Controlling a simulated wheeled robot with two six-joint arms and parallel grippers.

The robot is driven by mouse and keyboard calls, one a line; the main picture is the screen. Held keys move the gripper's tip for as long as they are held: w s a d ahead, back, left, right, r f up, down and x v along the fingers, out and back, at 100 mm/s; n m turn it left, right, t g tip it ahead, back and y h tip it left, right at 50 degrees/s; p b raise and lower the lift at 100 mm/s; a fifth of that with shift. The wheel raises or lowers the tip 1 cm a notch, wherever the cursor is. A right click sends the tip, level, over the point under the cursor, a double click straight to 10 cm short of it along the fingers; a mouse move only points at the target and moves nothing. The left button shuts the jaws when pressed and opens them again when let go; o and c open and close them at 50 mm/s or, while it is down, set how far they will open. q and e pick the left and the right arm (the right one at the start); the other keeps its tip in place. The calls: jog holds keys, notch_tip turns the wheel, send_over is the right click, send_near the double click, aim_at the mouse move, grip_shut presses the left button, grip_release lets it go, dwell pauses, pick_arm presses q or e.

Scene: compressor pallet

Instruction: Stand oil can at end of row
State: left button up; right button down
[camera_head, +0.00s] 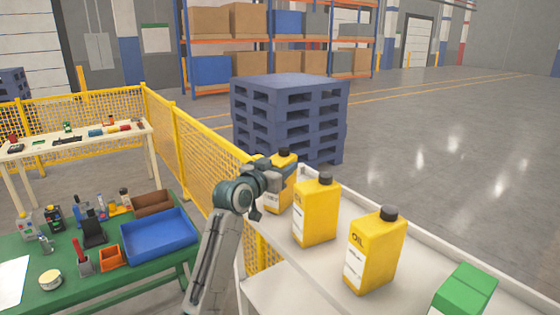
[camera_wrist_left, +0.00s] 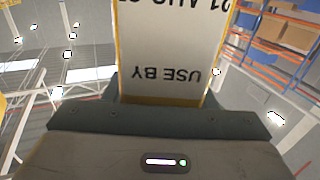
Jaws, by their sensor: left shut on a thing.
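Yellow oil cans with black caps stand in a row on a white shelf. The near can (camera_head: 375,252) is labelled OIL, and a second can (camera_head: 315,212) stands behind it to the left. A third can (camera_head: 284,166) is at the far end of the row, partly hidden by my left gripper (camera_head: 284,178). My left gripper is shut on this far can. In the left wrist view the held can's white label (camera_wrist_left: 170,60) fills the space above the gripper, with its print upside down. Whether the held can touches the shelf is not clear. My right gripper is not in view.
A green box (camera_head: 464,291) stands at the near end of the white shelf (camera_head: 335,277), which has a raised rim. A green table (camera_head: 145,268) with a blue tray (camera_head: 158,243) is at left. Yellow mesh fencing (camera_head: 205,155) and stacked blue pallets (camera_head: 290,112) stand behind.

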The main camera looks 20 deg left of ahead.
pick_arm(q)
jog(key=shift+r, duration=0.1)
jog(key=o, duration=1.1)
jog(key=shift+f, duration=0.25)
jog(key=o, duration=0.4)
jog(key=shift+r, duration=0.1)
jog(key=shift+o, duration=0.2)
jog(key=shift+s, duration=0.1)
jog(key=shift+r, duration=0.15)
jog(key=b+v, duration=0.5)
jog(key=v, duration=0.7)
